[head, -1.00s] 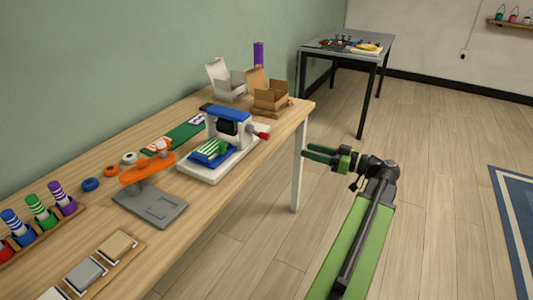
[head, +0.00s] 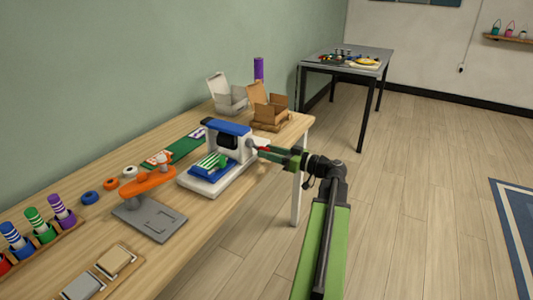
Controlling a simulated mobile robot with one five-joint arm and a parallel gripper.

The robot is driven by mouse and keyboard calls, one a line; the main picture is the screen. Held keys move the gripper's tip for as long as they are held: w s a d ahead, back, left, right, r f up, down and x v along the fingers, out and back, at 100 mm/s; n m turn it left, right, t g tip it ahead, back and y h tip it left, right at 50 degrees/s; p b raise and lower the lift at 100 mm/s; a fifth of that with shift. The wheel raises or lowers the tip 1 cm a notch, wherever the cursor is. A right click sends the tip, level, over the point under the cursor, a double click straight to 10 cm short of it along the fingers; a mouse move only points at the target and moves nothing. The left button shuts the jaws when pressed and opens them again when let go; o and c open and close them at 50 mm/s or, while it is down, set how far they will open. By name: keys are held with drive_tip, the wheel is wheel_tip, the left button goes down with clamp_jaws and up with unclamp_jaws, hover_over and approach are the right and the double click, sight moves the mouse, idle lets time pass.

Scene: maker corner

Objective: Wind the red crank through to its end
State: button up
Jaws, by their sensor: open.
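The red crank (head: 265,149) is on the right side of a small white press (head: 208,185) with a blue top bar (head: 227,126). Only a little red shows, between the green fingers of my gripper (head: 263,152). My gripper is open and reaches in from the right, its fingertips at the crank beside the press. I cannot tell whether the fingers touch the crank. A blue block with green strips (head: 212,164) lies on the press base.
An orange stand on a grey base (head: 150,218) is left of the press. An open white box (head: 228,95) and an open brown box (head: 269,108) stand behind it. The floor right of the wooden table (head: 210,236) is clear.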

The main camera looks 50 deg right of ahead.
drive_tip(key=shift+w+a, duration=0.1)
drive_tip(key=shift+w, duration=0.3)
clamp_jaws()
idle(1.1)
drive_tip(key=shift+a+f, duration=0.1)
drive_tip(key=shift+a, duration=0.35)
drive_tip(key=shift+d, duration=0.25)
